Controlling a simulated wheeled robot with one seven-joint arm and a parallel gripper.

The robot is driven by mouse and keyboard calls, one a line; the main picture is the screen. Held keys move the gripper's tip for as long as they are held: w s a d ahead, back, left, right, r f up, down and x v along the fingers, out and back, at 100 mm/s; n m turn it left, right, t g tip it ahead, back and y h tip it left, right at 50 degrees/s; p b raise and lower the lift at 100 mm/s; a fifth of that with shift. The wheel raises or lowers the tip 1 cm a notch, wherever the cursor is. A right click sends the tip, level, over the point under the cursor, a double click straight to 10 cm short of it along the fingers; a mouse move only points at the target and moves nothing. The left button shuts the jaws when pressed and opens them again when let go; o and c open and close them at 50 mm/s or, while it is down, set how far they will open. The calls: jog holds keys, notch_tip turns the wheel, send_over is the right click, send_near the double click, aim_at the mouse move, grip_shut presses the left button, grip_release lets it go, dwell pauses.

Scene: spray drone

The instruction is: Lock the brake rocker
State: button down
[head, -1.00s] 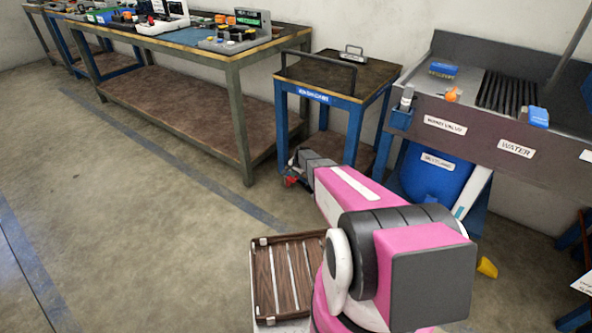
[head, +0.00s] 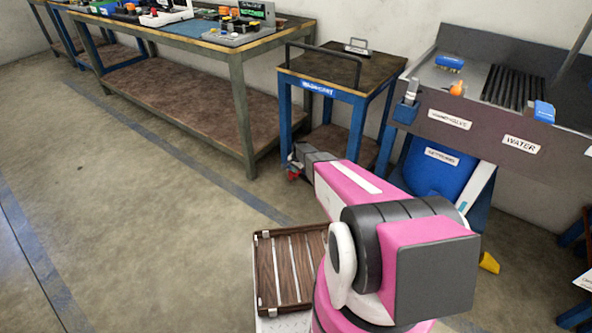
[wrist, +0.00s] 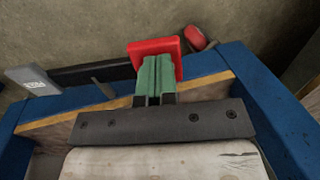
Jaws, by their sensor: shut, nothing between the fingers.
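In the wrist view my gripper (wrist: 153,80) has its two green fingers pressed together, with nothing between them. The tips lie over a red block-like part (wrist: 158,48), probably the brake rocker; I cannot tell whether they touch it. The fingers hide part of its near side. In the head view a small red part (head: 293,174) shows low by the front leg of the blue cart (head: 340,95), just beyond my arm's end. My fingers are not clearly visible there.
A blue frame (wrist: 262,92) and a dark bar with a grey label (wrist: 33,80) lie near my fingers in the wrist view. A long workbench (head: 235,60) stands left of the cart, a sink unit (head: 460,105) right. Floor at left is clear.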

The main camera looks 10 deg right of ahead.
jog(key=shift+w+a+f+g+h, duration=0.3)
jog(key=shift+w+f+g+h, duration=0.2)
jog(key=shift+f, duration=0.2)
jog(key=shift+w+a+f+g+h, duration=0.1)
jog(key=shift+f+g+h, duration=0.4)
jog(key=shift+f, duration=0.05)
jog(key=shift+w+a+f+g+h, duration=0.1)
jog(key=shift+f+g+h, duration=0.4)
jog(key=shift+f, duration=0.05)
jog(key=shift+s+f, duration=0.1)
jog(key=shift+f, duration=0.5)
jog(key=shift+f, duration=0.2)
jog(key=shift+r, duration=0.1)
jog(key=w+a+r, duration=0.1)
jog(key=r, duration=0.5)
jog(key=w+a+r, duration=0.2)
jog(key=r, duration=0.5)
jog(key=shift+r, duration=0.3)
jog(key=shift+a, duration=0.1)
